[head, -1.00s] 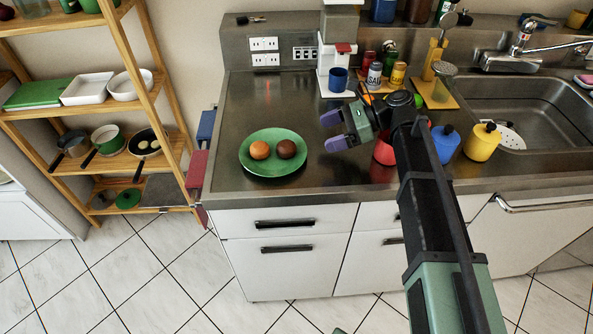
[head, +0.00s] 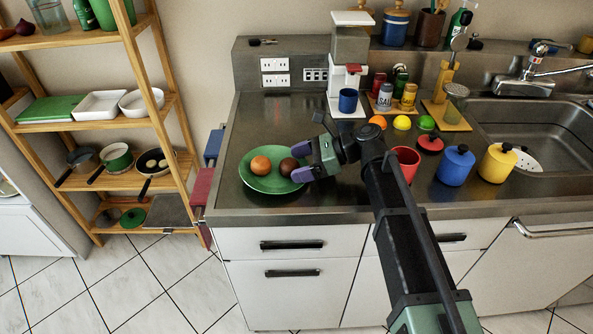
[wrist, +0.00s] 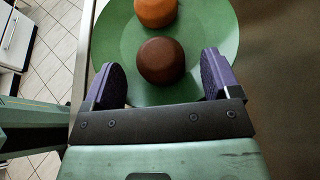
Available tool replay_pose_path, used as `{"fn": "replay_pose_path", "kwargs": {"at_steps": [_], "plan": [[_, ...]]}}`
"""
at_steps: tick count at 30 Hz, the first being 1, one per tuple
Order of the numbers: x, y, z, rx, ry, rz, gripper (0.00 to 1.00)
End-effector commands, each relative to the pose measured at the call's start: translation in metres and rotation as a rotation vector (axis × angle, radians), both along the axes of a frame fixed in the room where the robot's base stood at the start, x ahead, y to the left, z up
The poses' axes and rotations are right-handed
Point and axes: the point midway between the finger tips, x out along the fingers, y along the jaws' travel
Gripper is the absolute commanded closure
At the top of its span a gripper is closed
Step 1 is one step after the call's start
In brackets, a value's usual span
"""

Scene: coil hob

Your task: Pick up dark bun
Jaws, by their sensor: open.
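The dark bun (head: 288,167) sits on a green plate (head: 258,185) on the steel counter, right of a lighter orange-brown bun (head: 261,165). In the wrist view the dark bun (wrist: 161,60) lies just ahead of my gripper, roughly centred between the fingers, with the lighter bun (wrist: 155,12) beyond it. My gripper (head: 300,162) is open, with its two purple fingers at the right edge of the plate, beside the dark bun. The wrist view shows the open fingers (wrist: 165,82) apart and empty. Whether a finger touches the bun cannot be told.
A coffee machine (head: 350,60) with a blue mug (head: 348,101) stands behind.

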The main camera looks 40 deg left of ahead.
Motion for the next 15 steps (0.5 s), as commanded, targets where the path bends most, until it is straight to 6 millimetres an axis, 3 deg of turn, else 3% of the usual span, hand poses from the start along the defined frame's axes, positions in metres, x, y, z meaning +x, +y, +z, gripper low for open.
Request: {"fn": "replay_pose_path", "kwargs": {"at_steps": [5,15], "plan": [[-0.0034,0.0009,-0.0056,-0.014,-0.009,0.008,0.18],[-0.0029,0.0007,-0.0061,-0.014,-0.01,0.007,0.69]]}}
